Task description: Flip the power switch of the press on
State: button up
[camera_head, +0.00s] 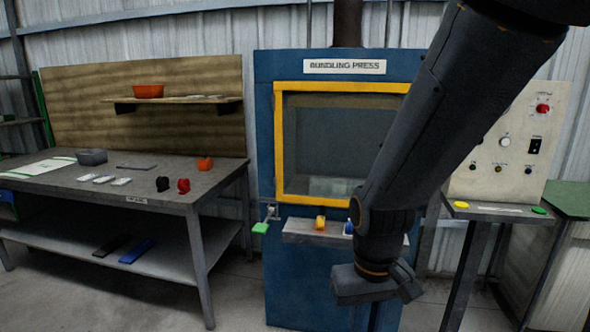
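The blue bundling press (264,120) stands in the middle, with a yellow-framed window (279,140) and a sign reading BUNDLING PRESS. To its right, a pale control panel (515,177) carries a black rocker switch (534,146) on its right side under a small label too small to read surely. The switch's position cannot be told. My arm crosses in front of the press and hides its right part and the panel's left edge. My gripper (375,287) hangs low before the press, left of and below the panel, apart from the switch. Its fingers cannot be made out clearly.
The panel also has a red knob (543,109), a white dial (505,142) and small lamps. A shelf below it bears yellow and green buttons (539,210). A ledge (300,232) juts from the press. A workbench (120,190) with small items stands left.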

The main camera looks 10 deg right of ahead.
aim_at(535, 146)
jog(key=z, duration=0.05)
jog(key=i, duration=0.85)
jog(key=z, duration=2.95)
jog(key=i, duration=0.5)
jog(key=u, duration=0.05)
